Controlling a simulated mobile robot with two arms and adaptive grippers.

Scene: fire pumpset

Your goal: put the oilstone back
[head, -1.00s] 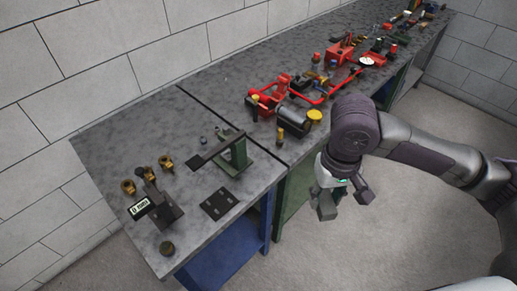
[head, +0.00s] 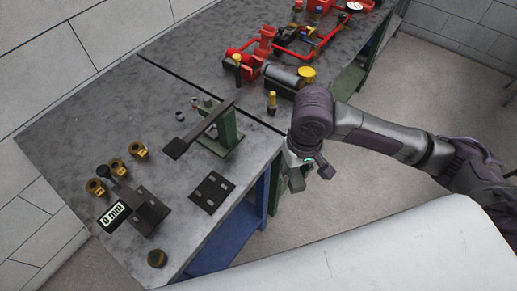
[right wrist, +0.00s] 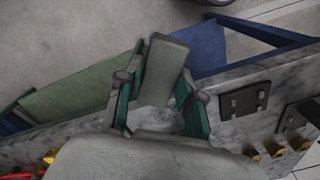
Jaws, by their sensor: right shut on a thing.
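My right gripper (head: 306,172) hangs past the front edge of the workbench, right of the green stand. In the right wrist view its two green-sided fingers (right wrist: 160,95) are shut on a flat grey-green block, which I take to be the oilstone (right wrist: 166,62). In the head view the oilstone (head: 296,181) shows only partly, below the gripper and clear of the bench. My left gripper is not in view.
Red pump parts (head: 265,45) crowd the bench beyond the seam.

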